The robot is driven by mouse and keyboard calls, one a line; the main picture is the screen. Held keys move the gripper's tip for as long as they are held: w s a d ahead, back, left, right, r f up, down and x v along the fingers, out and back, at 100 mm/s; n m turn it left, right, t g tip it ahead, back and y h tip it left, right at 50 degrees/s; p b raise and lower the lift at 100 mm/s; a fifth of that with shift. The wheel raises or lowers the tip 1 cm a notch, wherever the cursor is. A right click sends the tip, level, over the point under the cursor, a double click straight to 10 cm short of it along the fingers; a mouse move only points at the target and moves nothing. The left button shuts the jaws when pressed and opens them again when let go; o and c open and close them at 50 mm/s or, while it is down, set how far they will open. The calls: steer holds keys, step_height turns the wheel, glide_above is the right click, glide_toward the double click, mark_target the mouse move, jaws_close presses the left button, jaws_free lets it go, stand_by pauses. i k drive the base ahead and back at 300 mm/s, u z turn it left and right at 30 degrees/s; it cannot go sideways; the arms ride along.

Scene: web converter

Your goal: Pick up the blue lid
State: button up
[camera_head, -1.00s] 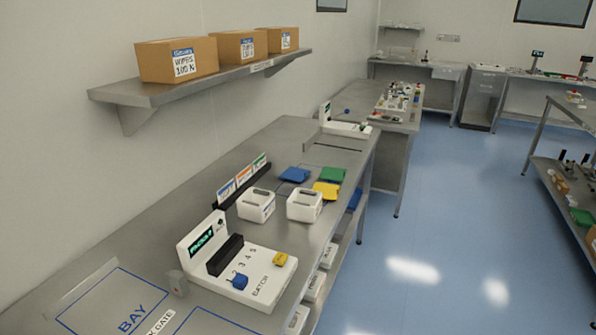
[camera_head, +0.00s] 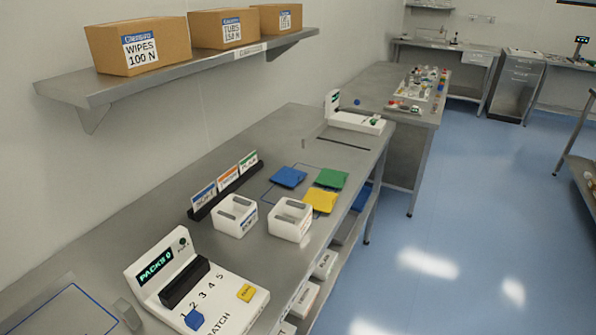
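The blue lid (camera_head: 288,177) lies flat on the steel bench, behind two white tubs. A green lid (camera_head: 331,178) lies to its right and a yellow lid (camera_head: 320,200) lies in front of the green one. A blue outline on the bench shows around the lids. Nothing covers the blue lid. My gripper is not in view.
Two open white tubs (camera_head: 290,219) stand in front of the lids. A card rack (camera_head: 226,187) stands to their left. A white console (camera_head: 194,285) with a display is nearer. A shelf (camera_head: 95,86) with boxes overhangs the bench's left side. The floor at right is clear.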

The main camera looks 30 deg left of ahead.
mark_target(289, 177)
steer(key=i, duration=2.8)
steer(key=u, duration=2.3)
